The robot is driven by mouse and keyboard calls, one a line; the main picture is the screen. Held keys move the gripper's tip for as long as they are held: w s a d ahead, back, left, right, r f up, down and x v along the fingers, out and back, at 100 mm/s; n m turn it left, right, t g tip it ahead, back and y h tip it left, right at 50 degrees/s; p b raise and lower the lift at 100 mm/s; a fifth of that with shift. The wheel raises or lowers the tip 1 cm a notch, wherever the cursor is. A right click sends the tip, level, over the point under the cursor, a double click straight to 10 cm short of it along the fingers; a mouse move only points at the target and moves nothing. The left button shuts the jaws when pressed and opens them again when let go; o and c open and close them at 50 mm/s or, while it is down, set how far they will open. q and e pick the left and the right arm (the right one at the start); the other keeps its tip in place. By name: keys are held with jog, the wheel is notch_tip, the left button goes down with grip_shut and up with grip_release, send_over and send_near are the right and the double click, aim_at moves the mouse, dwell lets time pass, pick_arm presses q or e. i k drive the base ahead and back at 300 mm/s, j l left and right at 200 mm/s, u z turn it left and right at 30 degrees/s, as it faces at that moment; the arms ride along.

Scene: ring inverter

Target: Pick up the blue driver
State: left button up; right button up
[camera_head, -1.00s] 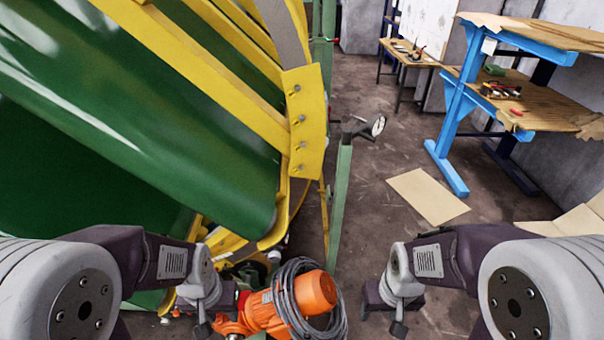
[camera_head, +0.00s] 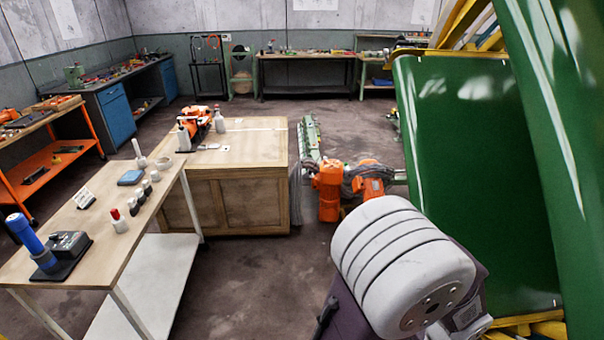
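The blue driver (camera_head: 25,235) stands at the far left end of the near wooden-topped table (camera_head: 132,235). It looks like an upright, slightly tilted blue cylinder with a dark blue top and a lower part at a black base (camera_head: 62,262). A dark grey box, perhaps a charger, sits on the same base beside it. Its lower end is partly unclear. Neither gripper shows in the head view.
An orange machine (camera_head: 330,188) is right of the cabinet. A large green drum (camera_head: 480,170) fills the right. Floor before the cabinet is clear.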

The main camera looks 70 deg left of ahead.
aim_at(17, 221)
jog(key=u, duration=4.2)
jog(key=i+u, duration=0.15)
jog(key=i, duration=0.3)
jog(key=i+l+u, duration=0.1)
jog(key=i, duration=0.35)
jog(key=i+l+u, duration=0.15)
jog(key=i, duration=0.3)
jog(key=i+l+u, duration=0.1)
jog(key=i, duration=0.35)
jog(key=l, duration=0.1)
